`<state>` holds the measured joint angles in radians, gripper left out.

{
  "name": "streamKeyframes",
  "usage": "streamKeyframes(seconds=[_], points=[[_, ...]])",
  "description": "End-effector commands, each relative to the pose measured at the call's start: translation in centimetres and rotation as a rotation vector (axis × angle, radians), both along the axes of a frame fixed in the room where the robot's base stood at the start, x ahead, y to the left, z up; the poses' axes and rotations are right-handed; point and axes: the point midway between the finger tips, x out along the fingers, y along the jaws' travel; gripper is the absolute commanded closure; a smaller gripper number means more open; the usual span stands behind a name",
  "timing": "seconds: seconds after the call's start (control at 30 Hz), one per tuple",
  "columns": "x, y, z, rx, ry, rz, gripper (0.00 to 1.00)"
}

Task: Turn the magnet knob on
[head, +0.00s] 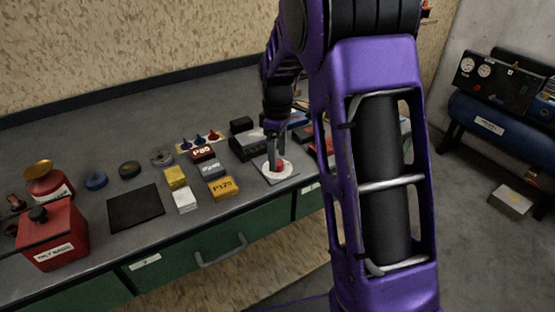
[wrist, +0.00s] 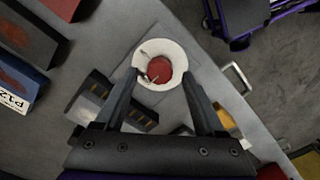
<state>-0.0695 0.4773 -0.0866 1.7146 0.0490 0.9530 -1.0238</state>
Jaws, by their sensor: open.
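A round red knob (head: 280,166) sits on a white disc (head: 265,171) over a pale square plate at the bench's front edge. The wrist view shows the red knob (wrist: 160,69) inside the white disc (wrist: 176,50), with small grey metal bits at its left side. I take this to be the magnet knob; no label on it is readable. My gripper (head: 275,158) points down over the knob and partly hides it. In the wrist view my gripper (wrist: 159,74) is open, with one finger on each side of the knob. Whether the fingers touch it I cannot tell.
Left of the plate stand several labelled blocks, including an orange one (head: 223,187). A black box (head: 247,145) stands close behind the plate. A red can (head: 52,235) and a black mat (head: 136,207) are farther left. Green drawers with a handle (head: 221,254) are below.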

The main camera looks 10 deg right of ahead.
Motion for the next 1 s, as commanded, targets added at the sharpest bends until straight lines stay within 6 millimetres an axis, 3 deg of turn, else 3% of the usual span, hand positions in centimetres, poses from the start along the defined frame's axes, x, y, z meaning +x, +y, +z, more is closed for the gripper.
streamKeyframes(seconds=[0.13,0.43,0.83,1.0], points=[[0.0,0.01,-1.1,-0.001,-0.001,0.0,0.29],[0.01,0.0,-1.29,-0.001,-0.001,0.0,0.29],[0.02,0.0,-1.25,-0.001,-0.001,0.0,0.99],[0.02,0.0,-1.24,-0.001,-0.001,-0.001,1.0]])
